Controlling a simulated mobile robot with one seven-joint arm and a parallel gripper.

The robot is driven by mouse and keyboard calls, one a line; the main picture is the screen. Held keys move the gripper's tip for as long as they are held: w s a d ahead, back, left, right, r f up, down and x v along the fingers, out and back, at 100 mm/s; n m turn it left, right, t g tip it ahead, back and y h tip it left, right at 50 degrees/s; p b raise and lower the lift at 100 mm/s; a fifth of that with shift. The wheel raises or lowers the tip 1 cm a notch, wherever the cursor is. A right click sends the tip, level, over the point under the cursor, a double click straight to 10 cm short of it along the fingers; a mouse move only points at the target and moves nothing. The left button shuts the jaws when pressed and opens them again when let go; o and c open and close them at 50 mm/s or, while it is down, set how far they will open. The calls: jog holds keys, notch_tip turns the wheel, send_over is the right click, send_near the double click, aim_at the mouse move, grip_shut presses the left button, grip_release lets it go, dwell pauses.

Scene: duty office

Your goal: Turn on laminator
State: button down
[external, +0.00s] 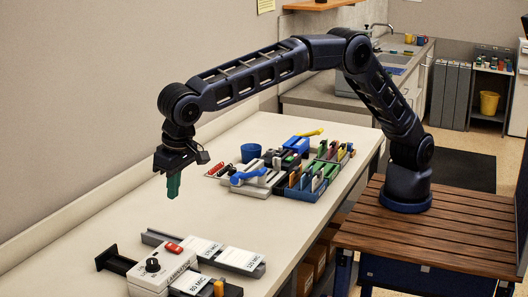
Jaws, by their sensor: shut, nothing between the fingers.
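The device that looks like the laminator is a pale box (165,270) at the front left of the long table, cut off by the bottom edge. It has a black knob (152,265) on top and lettering too small to read surely. I cannot tell whether the device is on. My gripper (173,192) hangs from the arm, pointing down, with green fingers shut and empty. It is in the air above the table, higher than the device and behind it in the picture, apart from it.
Grey rails with white labelled plates (240,259) lie beside the box, and a small orange block (219,288) is near the front. A blue cup (251,152) and sorted coloured items (315,178) stand farther back. The tabletop (130,215) between is clear. The wall runs along the left.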

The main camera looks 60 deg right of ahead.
aim_at(169, 244)
jog(key=shift+f, duration=0.15)
jog(key=f, duration=0.4)
jog(key=w+f, duration=0.1)
jog(key=f, duration=0.4)
jog(key=w+f, duration=0.1)
jog(key=f, duration=0.3)
jog(key=shift+w+f, duration=0.25)
jog(key=shift+f, duration=0.05)
